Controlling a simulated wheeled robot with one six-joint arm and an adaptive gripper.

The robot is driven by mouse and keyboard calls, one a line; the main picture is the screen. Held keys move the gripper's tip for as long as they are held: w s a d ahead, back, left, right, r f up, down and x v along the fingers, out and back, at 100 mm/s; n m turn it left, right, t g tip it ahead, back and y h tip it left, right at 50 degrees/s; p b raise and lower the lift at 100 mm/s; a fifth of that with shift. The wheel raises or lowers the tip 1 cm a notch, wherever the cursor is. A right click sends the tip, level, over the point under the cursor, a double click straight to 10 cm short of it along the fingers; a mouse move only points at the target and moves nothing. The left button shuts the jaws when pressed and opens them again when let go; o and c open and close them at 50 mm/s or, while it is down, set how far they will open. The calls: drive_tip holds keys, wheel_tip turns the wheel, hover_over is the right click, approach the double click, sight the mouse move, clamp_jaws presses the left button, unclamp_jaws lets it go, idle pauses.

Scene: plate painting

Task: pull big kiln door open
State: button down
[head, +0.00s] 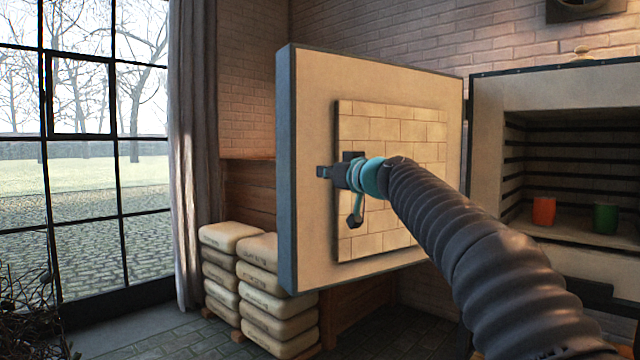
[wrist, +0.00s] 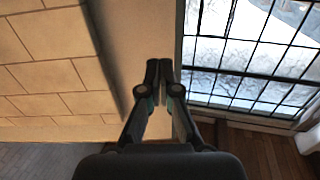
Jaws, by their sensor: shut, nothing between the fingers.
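The big kiln door (head: 310,200) stands swung wide open, hinged at its right side beside the kiln (head: 550,90). Its inner face shows a raised panel of pale bricks (head: 375,225). My gripper (head: 323,171) is in front of this inner face, near the door's free left edge. In the wrist view my gripper's fingers (wrist: 159,66) are together and empty, with the door's pale border (wrist: 135,25) and brick panel (wrist: 45,60) beside them. I cannot tell whether the fingers touch the door. The door's outer side and any handle are hidden.
The open kiln chamber holds an orange cup (head: 544,210) and a green cup (head: 605,217). Stacked pale sacks (head: 232,236) stand below and left of the door. A curtain (head: 195,150) and a large window (head: 90,200) are at the left. Some floor shows at lower left.

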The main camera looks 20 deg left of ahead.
drive_tip(key=b+v, duration=0.2)
drive_tip(key=v, duration=0.7)
drive_tip(key=shift+s+d+b, duration=0.15)
drive_tip(key=shift+s+b, duration=0.25)
drive_tip(key=shift+s, duration=0.05)
drive_tip(key=s+d+f+m+g+h+p, duration=0.1)
drive_tip(key=s+d+f+m+g+h, duration=0.15)
drive_tip(key=f, duration=0.85)
drive_tip(key=s+d+f+m+g+h, duration=0.2)
drive_tip(key=s+d+f+m+h, duration=0.15)
drive_tip(key=f, duration=0.65)
drive_tip(key=s+d+f+m+g+h+p, duration=0.1)
drive_tip(key=s+d+f+m+h+p, duration=0.15)
drive_tip(key=s+d+f, duration=0.5)
drive_tip(key=s+d+f+m+g+h+p, duration=0.1)
drive_tip(key=s+d+f+h+p, duration=0.2)
drive_tip(key=s+d, duration=0.65)
drive_tip(key=s+d+m+t+h+p, duration=0.1)
drive_tip(key=s+d+h+p, duration=0.2)
drive_tip(key=s+d, duration=0.7)
drive_tip(key=shift+s+d+f+p, duration=0.15)
drive_tip(key=shift+d+f+p, duration=0.1)
drive_tip(key=shift+d+p, duration=0.4)
